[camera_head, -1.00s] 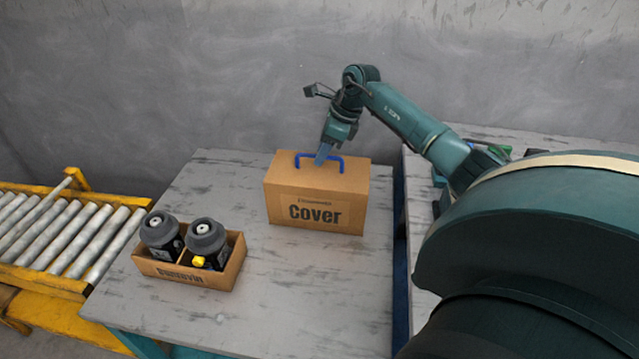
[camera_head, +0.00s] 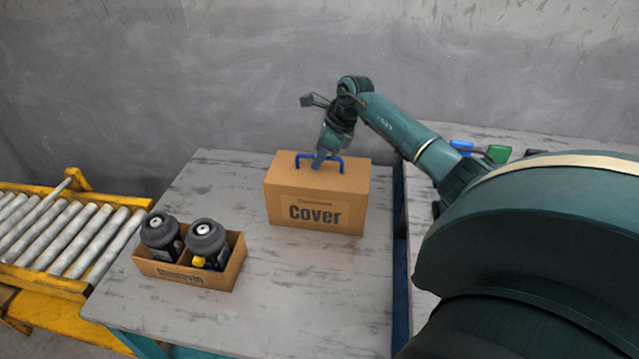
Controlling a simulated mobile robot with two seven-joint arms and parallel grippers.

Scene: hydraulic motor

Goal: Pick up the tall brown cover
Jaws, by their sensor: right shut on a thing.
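The tall brown cover (camera_head: 286,208) is a cardboard-coloured box with "Cover" printed on its front. It stands upright on the grey table, and a blue handle (camera_head: 341,160) sits on its top. My right gripper (camera_head: 319,160) comes down from above onto the handle, and its fingers are shut on it. The fingertips partly hide the handle's middle. The box appears to rest on the table top. My left gripper is not in view.
A low brown tray (camera_head: 188,275) with two dark motors (camera_head: 207,240) stands at the table's front left. A yellow roller conveyor (camera_head: 65,235) is at the left. A second table with blue and green items (camera_head: 498,153) is at the right. The front middle of the table (camera_head: 310,290) is clear.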

